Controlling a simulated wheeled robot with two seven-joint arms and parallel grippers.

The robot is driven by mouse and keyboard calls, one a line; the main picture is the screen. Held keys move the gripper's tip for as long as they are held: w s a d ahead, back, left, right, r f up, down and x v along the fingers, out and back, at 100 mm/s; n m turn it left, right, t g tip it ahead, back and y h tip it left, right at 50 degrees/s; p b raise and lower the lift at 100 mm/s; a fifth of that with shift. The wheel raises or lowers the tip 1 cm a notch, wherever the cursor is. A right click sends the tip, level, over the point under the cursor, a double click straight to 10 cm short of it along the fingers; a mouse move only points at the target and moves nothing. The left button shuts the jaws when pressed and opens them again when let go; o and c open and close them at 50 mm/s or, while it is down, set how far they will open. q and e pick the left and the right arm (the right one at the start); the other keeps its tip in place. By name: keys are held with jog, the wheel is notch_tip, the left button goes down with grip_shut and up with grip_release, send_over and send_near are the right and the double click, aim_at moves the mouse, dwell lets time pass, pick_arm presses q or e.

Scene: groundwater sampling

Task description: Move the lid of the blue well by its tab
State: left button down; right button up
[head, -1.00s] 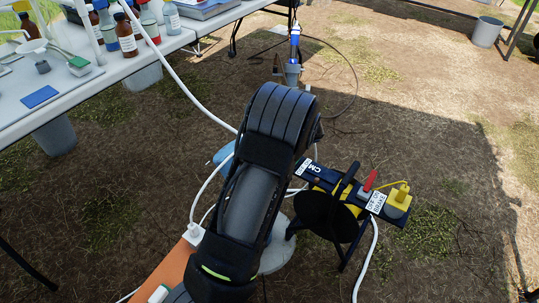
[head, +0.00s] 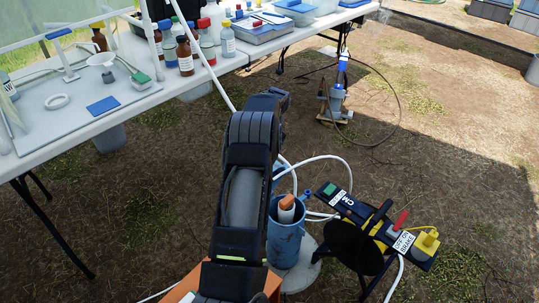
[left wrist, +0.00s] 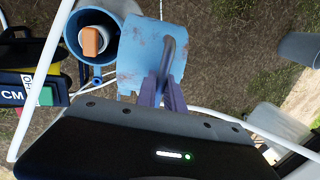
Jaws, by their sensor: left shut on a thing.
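The blue well (head: 285,240) stands on the ground right of my left arm in the head view, its mouth open. An orange-topped white piece (head: 287,207) sits inside it. In the left wrist view the well (left wrist: 70,40) is at the upper left, with the orange top (left wrist: 92,41) in it. The light-blue, rust-marked lid (left wrist: 140,60) is beside the mouth, clear of the opening. My left gripper (left wrist: 166,82) is shut on the lid's grey bent tab (left wrist: 180,45). My arm hides the gripper and most or all of the lid in the head view. My right gripper is out of view.
A cable reel stand (head: 375,228) with a yellow plug stands close right of the well. White hoses (head: 325,160) loop around the well. A table (head: 130,110) with bottles and trays runs along the left.

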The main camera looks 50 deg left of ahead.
pick_arm(q)
jog(key=shift+a+f, duration=0.1)
jog(key=shift+a, duration=0.1)
jog(key=shift+s, duration=0.1)
jog(key=c, duration=1.5)
grip_release()
jog(key=shift+o, duration=0.2)
jog(key=v, duration=0.7)
jog(key=shift+r+p, duration=0.35)
jog(key=shift+r, duration=0.05)
jog(key=shift+d, duration=0.1)
